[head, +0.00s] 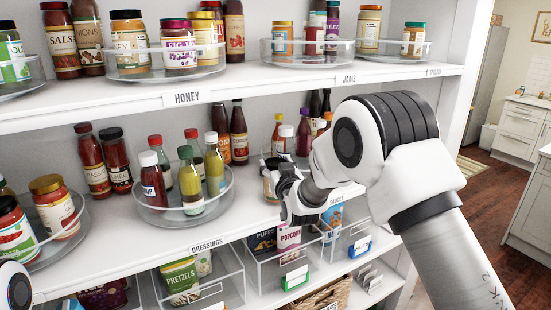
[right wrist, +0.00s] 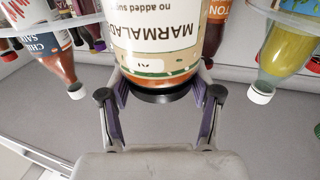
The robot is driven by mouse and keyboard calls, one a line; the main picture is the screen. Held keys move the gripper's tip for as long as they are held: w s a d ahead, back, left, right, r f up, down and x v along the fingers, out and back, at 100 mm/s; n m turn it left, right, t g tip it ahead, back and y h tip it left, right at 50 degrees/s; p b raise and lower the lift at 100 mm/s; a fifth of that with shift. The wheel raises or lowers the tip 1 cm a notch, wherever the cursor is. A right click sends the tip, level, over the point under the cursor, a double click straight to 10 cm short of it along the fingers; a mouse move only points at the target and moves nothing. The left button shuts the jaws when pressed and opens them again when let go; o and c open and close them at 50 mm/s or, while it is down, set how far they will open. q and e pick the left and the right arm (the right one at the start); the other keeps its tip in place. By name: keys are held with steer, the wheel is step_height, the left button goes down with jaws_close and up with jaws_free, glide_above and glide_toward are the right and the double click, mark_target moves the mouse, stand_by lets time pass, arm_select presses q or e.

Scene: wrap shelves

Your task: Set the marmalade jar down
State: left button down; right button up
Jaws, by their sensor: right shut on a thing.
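The marmalade jar (right wrist: 168,42) has a cream label, which reads upside down in the right wrist view, and a dark lid at the end nearest my gripper. My right gripper (right wrist: 162,88) is shut on it, with a finger pad on each side near the lid. In the head view the right gripper (head: 283,186) is over the middle shelf (head: 262,220), right of the dressings turntable (head: 153,216). The jar (head: 270,181) is mostly hidden there behind the gripper. I cannot tell whether its base touches the shelf. My left gripper is out of view.
Dressing bottles (head: 190,182) stand close on the left. Sauce bottles (head: 304,134) stand behind and right of the gripper. The upper shelf (head: 240,88) hangs above with jars on turntables. Snack bins (head: 265,270) sit below. A strip of middle shelf by the front edge is bare.

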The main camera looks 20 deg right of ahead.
steer(key=shift+f, duration=0.1)
steer(key=shift+w+f+b, duration=0.15)
steer(key=shift+f+b, duration=0.15)
steer(key=o, duration=1.7)
steer(key=shift+c, duration=0.2)
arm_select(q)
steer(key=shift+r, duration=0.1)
